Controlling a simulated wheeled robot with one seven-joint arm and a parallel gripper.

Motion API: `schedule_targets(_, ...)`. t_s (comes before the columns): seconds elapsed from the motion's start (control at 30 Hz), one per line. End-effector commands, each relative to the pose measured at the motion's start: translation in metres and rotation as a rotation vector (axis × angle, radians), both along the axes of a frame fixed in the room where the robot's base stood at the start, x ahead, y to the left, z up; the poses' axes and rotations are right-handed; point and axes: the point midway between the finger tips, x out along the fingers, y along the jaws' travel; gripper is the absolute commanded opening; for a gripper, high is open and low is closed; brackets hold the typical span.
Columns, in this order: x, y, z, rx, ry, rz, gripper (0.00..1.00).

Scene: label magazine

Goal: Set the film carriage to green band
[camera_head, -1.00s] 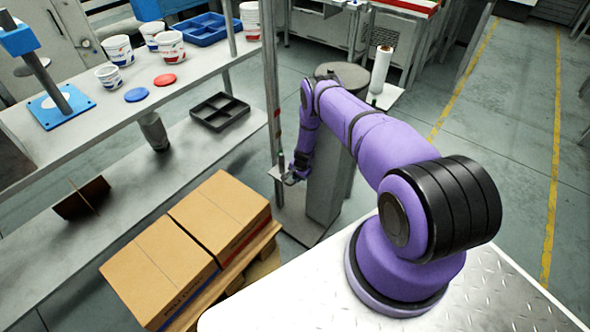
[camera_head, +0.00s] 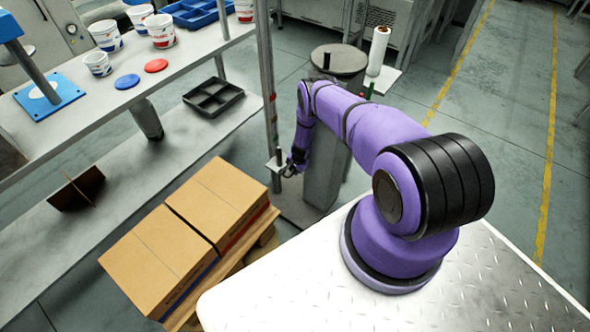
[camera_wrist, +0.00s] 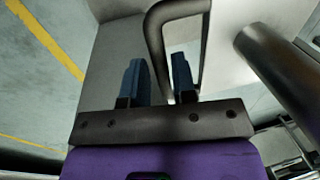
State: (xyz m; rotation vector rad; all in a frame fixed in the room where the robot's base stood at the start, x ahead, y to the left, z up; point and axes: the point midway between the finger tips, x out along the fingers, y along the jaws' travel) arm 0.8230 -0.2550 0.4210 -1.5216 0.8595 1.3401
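My gripper (camera_head: 290,170) is low beside the slim upright post (camera_head: 265,80) in the head view, where its fingers are too small to judge. In the wrist view my gripper (camera_wrist: 160,75) shows two blue fingers with a gap between them. A dark looped handle (camera_wrist: 155,35) stands at the fingertips. One leg of the loop passes between the fingers, with a narrow gap visible on its left; firm contact cannot be made out. A small pale part (camera_head: 276,164) on the post, possibly the carriage, is partly hidden by my gripper.
A round-topped grey pedestal (camera_head: 339,59) and a white film roll (camera_head: 379,50) stand behind my arm. Cartons (camera_head: 218,200) on a pallet lie left of the post. A workbench (camera_head: 75,125) with tubs fills the left. Open floor (camera_head: 500,130) is at right.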

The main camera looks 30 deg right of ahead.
Motion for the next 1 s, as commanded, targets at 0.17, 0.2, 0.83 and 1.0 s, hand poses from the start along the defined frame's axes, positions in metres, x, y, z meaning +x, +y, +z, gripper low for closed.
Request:
schedule_targets(0.17,0.000,0.000,0.000,0.001,0.000,0.000,0.40)
schedule_targets(0.2,0.000,0.000,0.000,0.001,0.000,0.000,0.40)
schedule_targets(0.83,-0.008,-0.004,0.058,0.002,-0.001,-0.002,0.40)
schedule_targets(1.0,-0.013,-0.006,0.082,0.001,-0.001,-0.001,0.40)
